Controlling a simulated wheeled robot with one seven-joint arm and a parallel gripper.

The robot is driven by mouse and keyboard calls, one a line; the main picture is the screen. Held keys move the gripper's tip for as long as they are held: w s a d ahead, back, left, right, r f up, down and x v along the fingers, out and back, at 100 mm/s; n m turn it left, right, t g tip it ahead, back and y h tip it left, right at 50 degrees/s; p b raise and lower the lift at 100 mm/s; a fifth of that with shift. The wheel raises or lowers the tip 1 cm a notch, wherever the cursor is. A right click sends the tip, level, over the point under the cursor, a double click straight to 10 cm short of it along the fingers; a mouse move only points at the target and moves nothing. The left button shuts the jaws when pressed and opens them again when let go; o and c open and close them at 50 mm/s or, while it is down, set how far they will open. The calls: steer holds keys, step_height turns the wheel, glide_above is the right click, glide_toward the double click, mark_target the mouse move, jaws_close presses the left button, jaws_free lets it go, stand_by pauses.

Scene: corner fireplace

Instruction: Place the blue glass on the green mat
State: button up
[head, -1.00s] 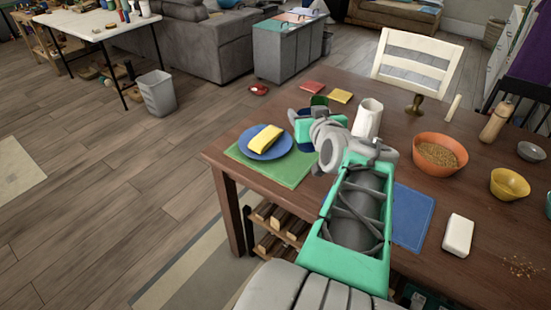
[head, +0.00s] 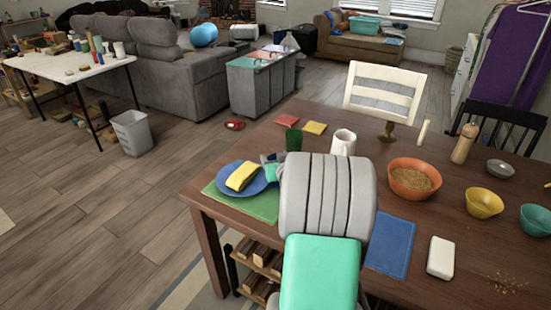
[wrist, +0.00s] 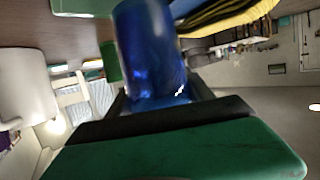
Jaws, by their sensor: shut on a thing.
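The blue glass (wrist: 150,50) is between the jaws of my gripper (wrist: 160,105) in the wrist view. My gripper is shut on it. In the head view my own arm hides most of the gripper and the glass; a small part of the gripper (head: 272,168) shows just right of the blue plate. I cannot tell whether the glass touches anything below.
A green glass (head: 293,139) and a white mug (head: 343,142) stand behind the gripper. The mug also shows in the wrist view (wrist: 25,90). Red and yellow coasters lie farther back. A blue mat (head: 390,247), white block (head: 440,257) and orange bowl (head: 414,180) are to the right.

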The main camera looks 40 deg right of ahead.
steer(key=shift+f+b, duration=0.15)
steer(key=shift+b, duration=0.25)
steer(key=shift+f+b, duration=0.2)
steer(key=shift+b, duration=0.1)
steer(key=o, duration=1.7)
steer(key=shift+r, duration=0.1)
